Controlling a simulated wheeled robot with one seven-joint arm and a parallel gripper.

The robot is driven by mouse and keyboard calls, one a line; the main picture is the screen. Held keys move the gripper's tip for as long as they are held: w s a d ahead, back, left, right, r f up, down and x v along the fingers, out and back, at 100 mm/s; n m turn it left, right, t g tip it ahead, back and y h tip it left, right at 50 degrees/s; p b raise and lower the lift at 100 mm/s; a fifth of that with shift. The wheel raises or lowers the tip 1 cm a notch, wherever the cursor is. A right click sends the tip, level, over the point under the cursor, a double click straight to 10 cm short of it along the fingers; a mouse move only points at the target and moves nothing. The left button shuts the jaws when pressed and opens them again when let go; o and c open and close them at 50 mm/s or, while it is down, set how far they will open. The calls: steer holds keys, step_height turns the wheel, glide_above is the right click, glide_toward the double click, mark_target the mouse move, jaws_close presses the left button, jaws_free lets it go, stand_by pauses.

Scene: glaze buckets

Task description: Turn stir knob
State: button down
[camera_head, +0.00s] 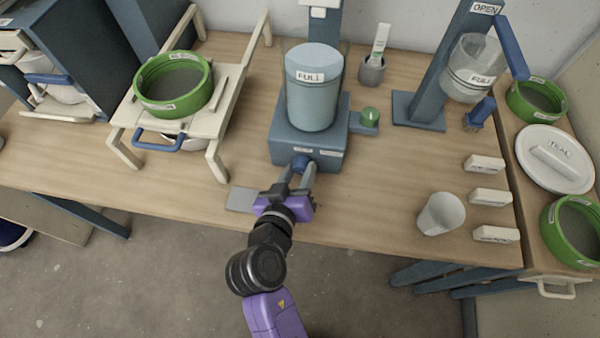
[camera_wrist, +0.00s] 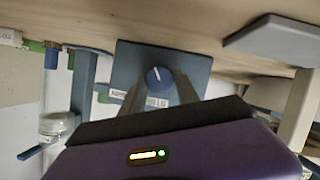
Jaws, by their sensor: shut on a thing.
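The stir knob (camera_head: 300,162) is a dark blue round knob on the front face of a blue-grey stirrer base (camera_head: 278,140). My gripper (camera_head: 303,172) reaches the knob from the front, its two grey fingers closed on either side of it. In the wrist view the knob (camera_wrist: 159,77) shows a white pointer line near its top, between my fingers (camera_wrist: 160,88). Labels flank the knob, too small to read surely. A clear vessel marked FULL (camera_head: 312,88) stands on the base, holding pale blue content.
A green button (camera_head: 370,115) sits on a side tab right of the base. A white cup (camera_head: 441,214) and several white label blocks (camera_head: 490,197) stand to the right. A cream stand (camera_head: 222,103) with a green sieve (camera_head: 173,84) is left. A flat grey plate (camera_head: 241,199) lies near the table's front edge.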

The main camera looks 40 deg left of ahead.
steer(key=n+t+h+b, duration=0.1)
steer(key=n, duration=0.1)
steer(key=n+b, duration=0.1)
steer(key=shift+s+a+f+n+t+h, duration=0.1)
steer(key=shift+a+f+n+t+h, duration=0.1)
steer(key=shift+n+t+h, duration=0.2)
steer(key=shift+f+n+t+h+b, duration=0.1)
steer(key=shift+n+t+h+b, duration=0.1)
steer(key=shift+n+t+b, duration=0.45)
steer(key=shift+n+t+h+b, duration=0.2)
steer(key=shift+n+b, duration=0.1)
steer(key=shift+n, duration=0.75)
steer(key=shift+s, duration=0.1)
steer(key=c, duration=0.9)
jaws_free()
steer(key=shift+v, duration=3.9)
